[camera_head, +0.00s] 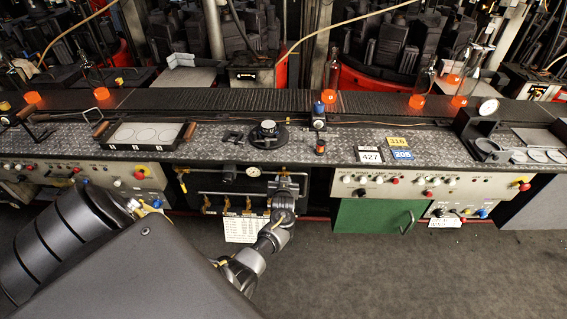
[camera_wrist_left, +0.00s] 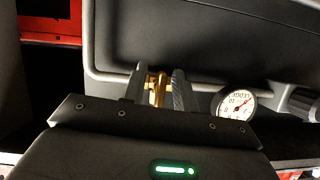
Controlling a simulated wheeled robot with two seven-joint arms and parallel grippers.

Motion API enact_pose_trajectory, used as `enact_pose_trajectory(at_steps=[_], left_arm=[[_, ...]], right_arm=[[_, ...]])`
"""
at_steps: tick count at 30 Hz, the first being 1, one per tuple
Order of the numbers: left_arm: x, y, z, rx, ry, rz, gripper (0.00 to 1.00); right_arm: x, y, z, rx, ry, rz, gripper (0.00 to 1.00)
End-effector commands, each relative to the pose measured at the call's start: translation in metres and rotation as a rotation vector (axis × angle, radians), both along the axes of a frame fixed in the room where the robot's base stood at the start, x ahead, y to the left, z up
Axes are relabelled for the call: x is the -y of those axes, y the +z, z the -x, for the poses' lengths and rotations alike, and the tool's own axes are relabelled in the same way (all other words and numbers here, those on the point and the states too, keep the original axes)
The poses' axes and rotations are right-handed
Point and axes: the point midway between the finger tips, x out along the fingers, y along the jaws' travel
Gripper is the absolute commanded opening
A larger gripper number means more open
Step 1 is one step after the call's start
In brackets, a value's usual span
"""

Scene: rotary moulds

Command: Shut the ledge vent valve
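Several brass valves (camera_head: 247,204) sit in a row on pipework in the recess under the ledge, above a white printed sheet (camera_head: 239,230). My left gripper (camera_head: 285,189) reaches to the right end of this row and hides part of it. In the left wrist view my left gripper (camera_wrist_left: 160,84) is open, with a brass valve part (camera_wrist_left: 157,90) between its fingers. Gaps seem to show on both sides of the brass. Which valve in the row this is, and its lever's angle, I cannot tell. My right gripper is not in view.
A round gauge (camera_head: 253,171) is on the recess panel; a gauge (camera_wrist_left: 237,106) shows right of my fingers in the wrist view. A control panel (camera_head: 425,186) and green door (camera_head: 376,216) lie to the right. The floor (camera_head: 430,275) in front is clear.

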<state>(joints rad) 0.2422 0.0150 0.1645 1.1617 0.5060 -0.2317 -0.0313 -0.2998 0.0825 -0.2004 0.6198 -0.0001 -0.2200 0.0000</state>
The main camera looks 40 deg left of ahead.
Motion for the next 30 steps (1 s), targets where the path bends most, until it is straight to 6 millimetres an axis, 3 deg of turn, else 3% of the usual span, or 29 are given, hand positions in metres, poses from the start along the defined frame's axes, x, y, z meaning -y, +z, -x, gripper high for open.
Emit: enact_pose_trajectory(at_steps=[18, 30], left_arm=[[0.057, 0.036, 0.068, 0.0, -0.001, 0.002, 0.29], [0.063, 0.04, 0.075, -0.001, -0.001, 0.0, 0.29]], right_arm=[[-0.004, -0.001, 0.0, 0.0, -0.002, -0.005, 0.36], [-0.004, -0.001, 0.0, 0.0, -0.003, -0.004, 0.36]])
